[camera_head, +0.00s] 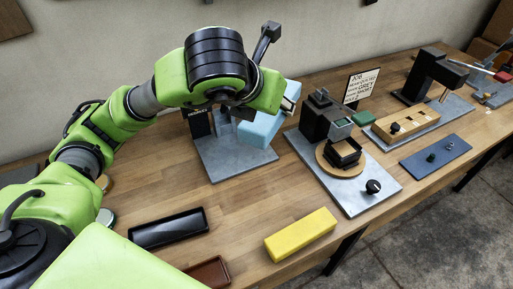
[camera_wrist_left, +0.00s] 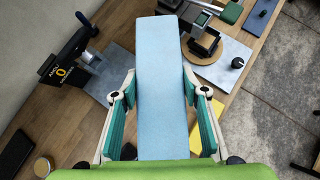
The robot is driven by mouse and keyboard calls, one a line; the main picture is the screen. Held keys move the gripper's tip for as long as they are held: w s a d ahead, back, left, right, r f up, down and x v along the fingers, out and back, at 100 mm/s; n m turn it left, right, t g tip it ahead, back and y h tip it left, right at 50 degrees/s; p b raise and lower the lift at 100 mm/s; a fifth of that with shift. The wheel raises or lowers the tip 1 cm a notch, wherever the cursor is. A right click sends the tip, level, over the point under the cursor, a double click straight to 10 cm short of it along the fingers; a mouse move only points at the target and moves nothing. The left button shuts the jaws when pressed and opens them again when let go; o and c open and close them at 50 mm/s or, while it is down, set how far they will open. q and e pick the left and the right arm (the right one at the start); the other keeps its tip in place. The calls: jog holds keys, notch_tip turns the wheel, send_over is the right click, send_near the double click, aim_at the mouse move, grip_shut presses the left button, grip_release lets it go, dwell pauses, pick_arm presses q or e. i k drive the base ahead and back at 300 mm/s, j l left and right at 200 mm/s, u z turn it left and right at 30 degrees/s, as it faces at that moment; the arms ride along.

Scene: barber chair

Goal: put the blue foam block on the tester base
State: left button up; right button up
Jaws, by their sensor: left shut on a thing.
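The light blue foam block (camera_head: 262,130) is held by my left gripper (camera_wrist_left: 160,88), whose two green-padded fingers lie along both sides of it. In the left wrist view the long block (camera_wrist_left: 162,60) points away from the wrist. A grey tester base (camera_head: 222,161) with a dark upright device (camera_head: 199,122) lies behind and below it in the head view. The block overlaps the base's right part there; its height above it is hard to tell. In the left wrist view the base (camera_wrist_left: 112,76) is left of the block, and the device (camera_wrist_left: 66,72) shows a yellow 0. My right gripper is not in view.
A second grey plate (camera_head: 355,190) with a black stand and round wooden disc is to the right. A yellow block (camera_head: 300,234), a black tray (camera_head: 168,228) and a brown tray (camera_head: 209,273) lie in front. Other fixtures stand farther right. Wood is clear between the trays and base.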

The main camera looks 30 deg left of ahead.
aim_at(239, 157)
jog(key=i+l+u, duration=0.1)
jog(key=u, duration=0.35)
jog(key=i+l+u, duration=0.1)
jog(key=l+u, duration=0.2)
jog(key=u, duration=0.15)
jog(key=i+l+u, duration=0.2)
jog(key=l, duration=0.75)
jog(key=l+u, duration=0.15)
jog(key=l, duration=0.8)
